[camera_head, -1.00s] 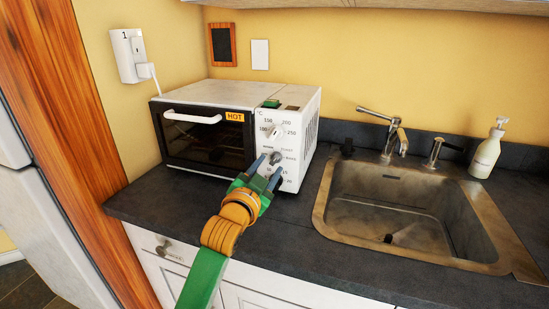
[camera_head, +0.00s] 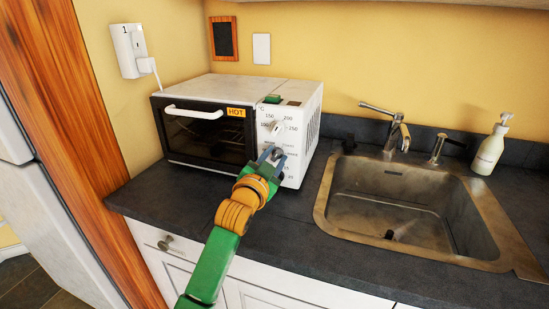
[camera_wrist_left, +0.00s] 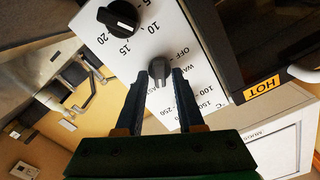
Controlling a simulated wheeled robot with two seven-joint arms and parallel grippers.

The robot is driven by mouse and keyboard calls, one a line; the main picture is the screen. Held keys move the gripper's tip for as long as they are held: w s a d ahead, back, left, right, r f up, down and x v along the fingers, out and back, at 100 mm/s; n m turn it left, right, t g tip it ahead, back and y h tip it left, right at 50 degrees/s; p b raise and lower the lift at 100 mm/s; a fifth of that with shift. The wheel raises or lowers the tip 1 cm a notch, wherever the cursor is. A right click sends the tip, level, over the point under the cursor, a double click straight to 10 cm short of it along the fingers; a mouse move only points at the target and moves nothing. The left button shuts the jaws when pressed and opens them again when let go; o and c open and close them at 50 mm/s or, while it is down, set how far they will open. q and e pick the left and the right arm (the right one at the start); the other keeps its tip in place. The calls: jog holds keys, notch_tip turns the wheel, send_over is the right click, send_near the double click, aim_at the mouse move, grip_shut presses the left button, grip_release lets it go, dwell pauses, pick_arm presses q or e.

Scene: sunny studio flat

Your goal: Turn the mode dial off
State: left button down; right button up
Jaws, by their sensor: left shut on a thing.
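The white toaster oven (camera_head: 216,81) stands on the dark counter, with its controls on the right of its front. The mode dial (camera_wrist_left: 159,72) is a small dark grey knob beside printed labels including OFF, in the left wrist view. My left gripper (camera_head: 271,155) reaches the control panel from the front and covers much of this dial in the head view. Its two fingers (camera_wrist_left: 161,84) are shut on the mode dial, one on each side. Which label the dial points at is hard to tell. My right gripper is not in view.
A temperature dial (camera_head: 274,128) sits just above the gripper, and a black dial (camera_wrist_left: 122,16) with minute numbers is below the mode dial. The oven door (camera_head: 206,138) is shut. A sink (camera_head: 400,205) and soap bottle (camera_head: 488,152) are at the right. The counter in front is clear.

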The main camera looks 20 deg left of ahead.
pick_arm(q)
jog(key=n+p, duration=0.2)
jog(key=shift+r+n, duration=0.2)
jog(key=shift+n, duration=0.1)
jog(key=n+p, duration=0.1)
jog(key=n, duration=0.1)
jog(key=shift+a+n+p, duration=0.1)
jog(key=shift+n+p, duration=0.3)
jog(key=n+p, duration=0.2)
jog(key=n, duration=0.1)
jog(key=shift+a+n, duration=0.1)
jog(key=shift+n, duration=0.2)
jog(key=n+p, duration=0.1)
jog(key=n, duration=0.2)
jog(key=shift+a+n+p, duration=0.1)
jog(key=shift+n+p, duration=0.2)
jog(key=n+p, duration=0.1)
jog(key=n, duration=0.4)
jog(key=shift+f+p, duration=0.15)
jog(key=shift+p, duration=0.2)
jog(key=shift+a+f+n+p, duration=0.1)
jog(key=shift+n+p, duration=0.15)
jog(key=shift+n, duration=1.3)
jog(key=shift+f+n+p, duration=0.1)
jog(key=shift+n+p, duration=0.15)
jog(key=shift+n, duration=1.3)
